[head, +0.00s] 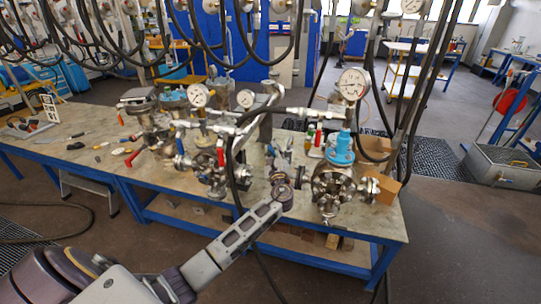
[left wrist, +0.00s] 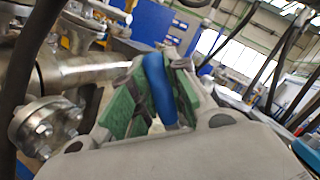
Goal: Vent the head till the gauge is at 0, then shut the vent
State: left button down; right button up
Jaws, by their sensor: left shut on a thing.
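My left gripper (head: 281,160) reaches over the middle of the bench, among the valves between two flanged vessels. In the left wrist view its green-padded fingers are shut on a blue valve handle (left wrist: 157,90), which stands between the pads. In the head view the gripped handle is hard to make out. A flanged vessel (head: 333,187) with a blue top fitting stands to the right of the gripper. Above it is a large white dial gauge (head: 354,83). Its needle is too small to read. My right gripper is not in view.
Another vessel with valves (head: 208,170) and a red handle stands left of the gripper. Two more gauges, a left one (head: 198,95) and a smaller one (head: 245,99), sit above it. Black hoses (head: 232,150) hang close to the gripper. Tools lie on the bench's left (head: 60,150).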

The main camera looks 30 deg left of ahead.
pick_arm(q)
jog(key=m, duration=0.1)
jog(key=d+m+t, duration=0.1)
jog(key=m, duration=0.1)
jog(key=d+r+m+t, duration=0.1)
jog(key=shift+w+m+h+b, duration=0.25)
jog(key=shift+m+h+b, duration=0.05)
jog(key=shift+w+d+r+m+t+h+b, duration=0.1)
jog(key=shift+d+m+t+h, duration=0.35)
jog(key=shift+m, duration=0.6)
jog(key=shift+w+d+r+m+t+h+b, duration=0.15)
jog(key=shift+d+m+t+h, duration=0.25)
jog(key=shift+m, duration=0.7)
jog(key=shift+w+d+r+m+t+h+b, duration=0.1)
jog(key=shift+d+m+t+h, duration=0.15)
jog(key=shift+d+m+t, duration=0.55)
jog(key=shift+a+m+g, duration=0.2)
jog(key=shift+m+g, duration=0.05)
jog(key=shift+g, duration=0.1)
jog(key=c, duration=1.3)
grip_release()
jog(key=shift+c, duration=0.2)
jog(key=shift+s, duration=0.15)
jog(key=v, duration=1.1)
jog(key=shift+s+d+f, duration=0.15)
jog(key=shift+s+d, duration=0.1)
